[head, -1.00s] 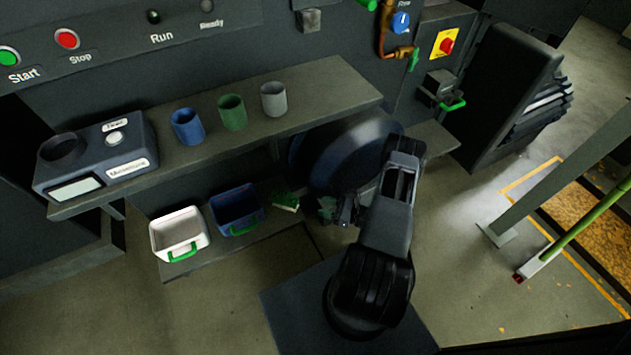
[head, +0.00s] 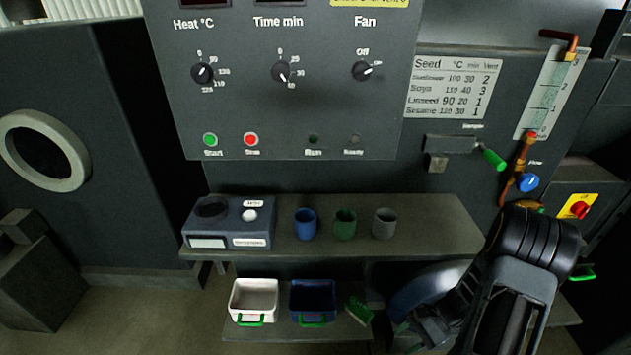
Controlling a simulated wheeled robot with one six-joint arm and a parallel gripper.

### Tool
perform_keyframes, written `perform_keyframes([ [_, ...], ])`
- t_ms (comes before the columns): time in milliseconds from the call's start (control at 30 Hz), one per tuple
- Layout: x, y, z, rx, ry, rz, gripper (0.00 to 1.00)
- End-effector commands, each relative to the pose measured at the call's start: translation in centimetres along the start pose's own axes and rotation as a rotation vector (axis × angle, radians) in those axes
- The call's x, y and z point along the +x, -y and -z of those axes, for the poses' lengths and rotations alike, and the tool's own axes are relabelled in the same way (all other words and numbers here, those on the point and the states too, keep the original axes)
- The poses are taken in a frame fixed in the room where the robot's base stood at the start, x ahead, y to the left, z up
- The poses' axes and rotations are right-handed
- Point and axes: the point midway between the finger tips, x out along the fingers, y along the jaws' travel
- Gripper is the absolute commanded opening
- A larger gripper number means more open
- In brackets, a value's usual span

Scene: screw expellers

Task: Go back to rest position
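My arm stands at the lower right of the head view, and its upper links hide part of the machine behind it. My gripper (head: 408,335) hangs low, close to the lower shelf and right of a green brush-like object (head: 359,310). Its fingertips are small and dark here, so I cannot tell whether it is open or shut. I see nothing clearly held in it.
The upper shelf (head: 440,225) carries a moisture meter (head: 228,222) and blue (head: 306,223), green (head: 345,223) and grey (head: 384,223) cups. A white bin (head: 254,300) and a blue bin (head: 313,302) stand below. The control panel (head: 290,110) rises behind.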

Motion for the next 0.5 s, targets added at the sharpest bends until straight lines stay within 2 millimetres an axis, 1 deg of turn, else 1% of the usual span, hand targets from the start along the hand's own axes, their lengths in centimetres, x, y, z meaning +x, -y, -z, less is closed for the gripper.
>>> perform_keyframes([
  [33,-2.6,0.7,-3.1,-0.082,-0.074,-0.068,0.44],
  [67,-3.6,0.9,-4.4,-0.127,-0.116,-0.11,0.44],
  [100,-4.9,1.2,-6.1,-0.189,-0.171,-0.162,0.44],
  [167,-6.9,1.6,-8.6,-0.282,-0.255,-0.236,0.44],
  [200,-8.2,2.0,-10.3,-0.344,-0.313,-0.281,0.44],
  [267,-10.1,2.6,-12.9,-0.437,-0.398,-0.342,0.44],
  [300,-11.3,3.0,-14.7,-0.498,-0.454,-0.38,0.44],
  [367,-13.1,3.6,-17.4,-0.589,-0.538,-0.429,0.44],
  [400,-14.1,4.0,-19.2,-0.647,-0.591,-0.457,0.44],
  [467,-15.6,4.6,-21.9,-0.731,-0.666,-0.492,0.44],
  [500,-16.4,5.0,-23.6,-0.783,-0.712,-0.508,0.44],
])
